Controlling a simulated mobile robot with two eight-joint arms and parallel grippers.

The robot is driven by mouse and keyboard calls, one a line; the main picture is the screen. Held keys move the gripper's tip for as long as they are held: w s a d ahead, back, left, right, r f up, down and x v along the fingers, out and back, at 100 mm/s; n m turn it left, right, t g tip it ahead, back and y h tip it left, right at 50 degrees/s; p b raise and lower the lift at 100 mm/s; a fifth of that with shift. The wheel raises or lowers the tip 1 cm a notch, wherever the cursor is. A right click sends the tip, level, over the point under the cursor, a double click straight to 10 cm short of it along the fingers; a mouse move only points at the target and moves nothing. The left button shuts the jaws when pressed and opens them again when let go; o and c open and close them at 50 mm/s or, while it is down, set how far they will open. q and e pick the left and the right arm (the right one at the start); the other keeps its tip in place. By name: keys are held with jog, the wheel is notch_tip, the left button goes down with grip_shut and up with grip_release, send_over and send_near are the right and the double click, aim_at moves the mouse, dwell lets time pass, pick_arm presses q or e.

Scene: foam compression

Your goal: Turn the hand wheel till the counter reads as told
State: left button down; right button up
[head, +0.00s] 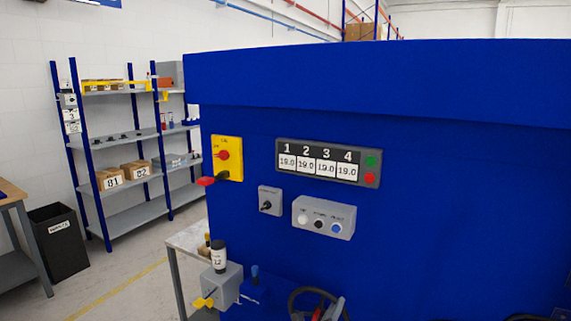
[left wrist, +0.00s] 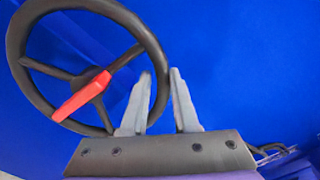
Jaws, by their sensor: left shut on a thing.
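The black hand wheel (head: 309,291) is at the bottom edge of the head view, partly cut off, in front of the blue machine. In the left wrist view the hand wheel (left wrist: 152,38) shows its rim, spokes and a red pointer-like piece (left wrist: 82,96) across its hub. My left gripper (head: 332,310) is at the wheel's right side. In the left wrist view its fingers (left wrist: 161,78) stand on either side of the rim, shut on it. The counter panel (head: 320,164) has windows numbered 1 to 4; each seems to read 19.0, in small digits. My right gripper is not in view.
The blue machine (head: 450,190) fills the right side. It carries a yellow switch box (head: 228,158), a small knob box (head: 270,200) and a button box (head: 323,217). A grey box (head: 222,286) with a labelled bottle stands left of the wheel. Shelves (head: 125,205) stand farther back.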

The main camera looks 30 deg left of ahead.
pick_arm(q)
jog(key=shift+w+d+r, duration=0.1)
jog(key=shift+d+r, duration=0.15)
jog(key=shift+d, duration=0.05)
jog(key=shift+a+r+n+b, duration=0.2)
jog(key=shift+a+n+b, duration=0.35)
jog(key=shift+n+b, duration=0.3)
jog(key=shift+a+r+n+b, duration=0.2)
jog(key=shift+a+n+b, duration=0.15)
jog(key=shift+b, duration=0.1)
jog(key=shift+a+r+n, duration=0.15)
jog(key=shift+r+n, duration=0.05)
jog(key=shift+n, duration=0.1)
